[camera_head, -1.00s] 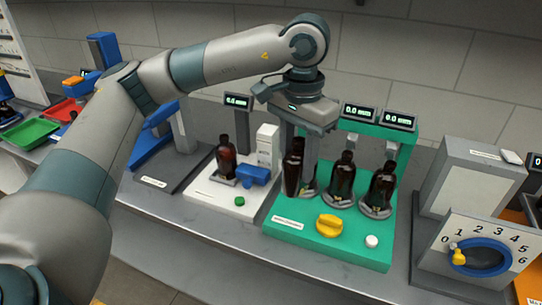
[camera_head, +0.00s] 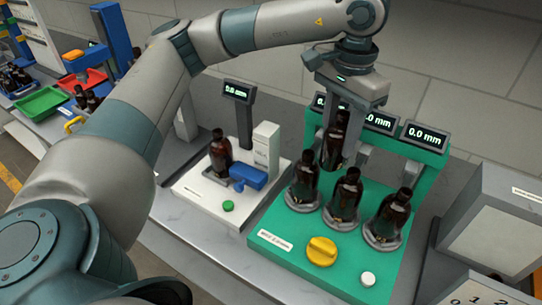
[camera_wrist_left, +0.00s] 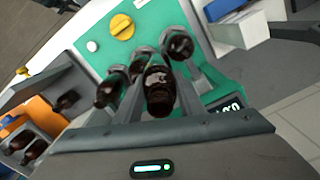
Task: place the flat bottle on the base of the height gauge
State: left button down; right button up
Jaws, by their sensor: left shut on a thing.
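My left gripper (camera_head: 340,100) is shut on a dark amber bottle (camera_head: 334,147), held upright above the back of the green station (camera_head: 290,262). The held bottle (camera_wrist_left: 160,92) shows between the fingers in the left wrist view; I cannot tell for certain that it is the flat one. On the green station stand three amber bottles, left (camera_head: 303,180), middle (camera_head: 345,197) and right (camera_head: 389,216), on round grey pads. A white-based gauge (camera_head: 190,190) to the left carries another amber bottle (camera_head: 220,155). Labels are too small to tell which is the height gauge. My right gripper is not in view.
Displays reading 0.0 mm stand behind the green station. It has a yellow knob (camera_head: 321,251) and a white button (camera_head: 368,279) in front. The white gauge has a blue block (camera_head: 247,177). A grey box (camera_head: 500,225) stands at right; red and green trays (camera_head: 40,103) lie far left.

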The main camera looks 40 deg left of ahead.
pick_arm(q)
jog(key=shift+w, duration=0.15)
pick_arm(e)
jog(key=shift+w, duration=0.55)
pick_arm(q)
jog(key=shift+r, duration=0.1)
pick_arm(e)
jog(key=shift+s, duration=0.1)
